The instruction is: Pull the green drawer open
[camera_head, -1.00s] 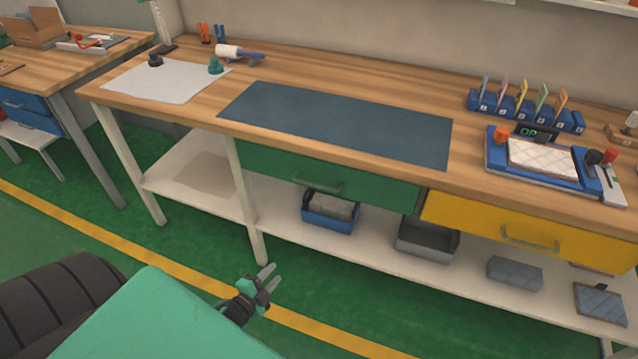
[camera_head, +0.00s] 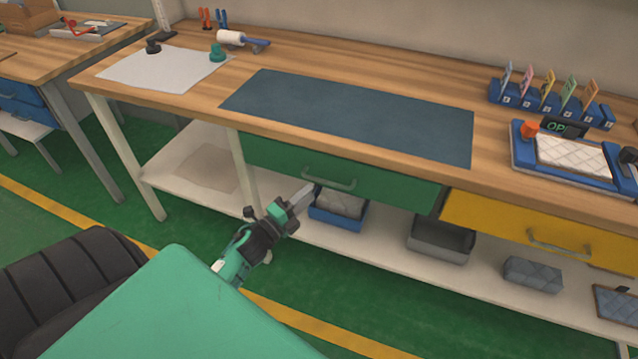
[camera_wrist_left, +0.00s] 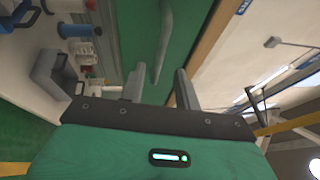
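The green drawer (camera_head: 395,190) is shut under the bench top, with a bar handle (camera_head: 330,182) on its front. My left gripper (camera_head: 304,193) is in front of the drawer, just left of and slightly below the handle in the head view. In the left wrist view, the gripper (camera_wrist_left: 158,80) has its two fingers apart with nothing between them. The handle (camera_wrist_left: 166,40) shows just beyond the fingertips, roughly in line with the gap, against the green drawer front (camera_wrist_left: 192,28). I see no clear contact. My right gripper is in neither view.
A yellow drawer (camera_head: 495,215) sits right of the green one. A blue bin (camera_head: 345,217) and a grey bin (camera_head: 440,245) stand on the lower shelf (camera_head: 385,258). A bench leg (camera_head: 244,160) is left of the drawer. The green floor in front is clear.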

